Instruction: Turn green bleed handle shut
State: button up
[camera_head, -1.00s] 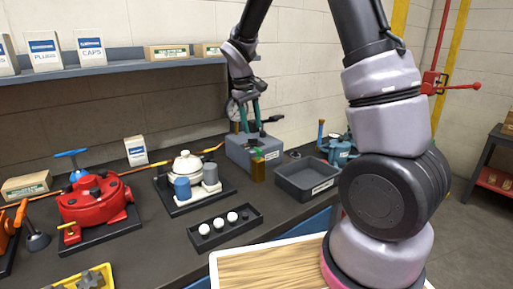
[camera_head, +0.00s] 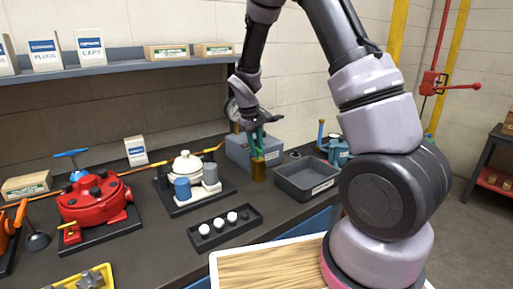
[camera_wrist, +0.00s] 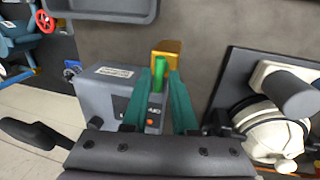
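The green bleed handle (camera_wrist: 160,68) shows in the wrist view beside a brass block (camera_wrist: 167,46). In the head view my gripper (camera_head: 257,154) points down at the top of the brass block (camera_head: 258,171), and the fingers largely hide the handle. The block stands at the front of a grey-blue box with a gauge (camera_head: 238,150).
A grey open tray (camera_head: 308,181) stands just right of the brass block. A white pump unit (camera_head: 187,163) with blue and grey cylinders is to the left. A black tray (camera_head: 224,227) with several white balls lies in front. A red pump (camera_head: 95,200) is farther left.

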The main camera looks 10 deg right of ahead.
grip_shut()
jog(key=shift+w+m, duration=0.1)
jog(key=shift+m, duration=0.2)
jog(key=m, duration=0.3)
jog(key=shift+m+g, duration=0.4)
jog(key=m, duration=0.4)
jog(key=shift+w+d+m+g, duration=0.15)
jog(key=shift+m+g, duration=0.15)
jog(key=shift+g, duration=0.1)
jog(key=m, duration=0.4)
jog(key=shift+d+g, duration=0.15)
jog(key=shift+g, duration=0.25)
jog(key=shift+d+m+y, duration=0.1)
jog(key=shift+m+y, duration=0.5)
jog(key=shift+m, duration=1.8)
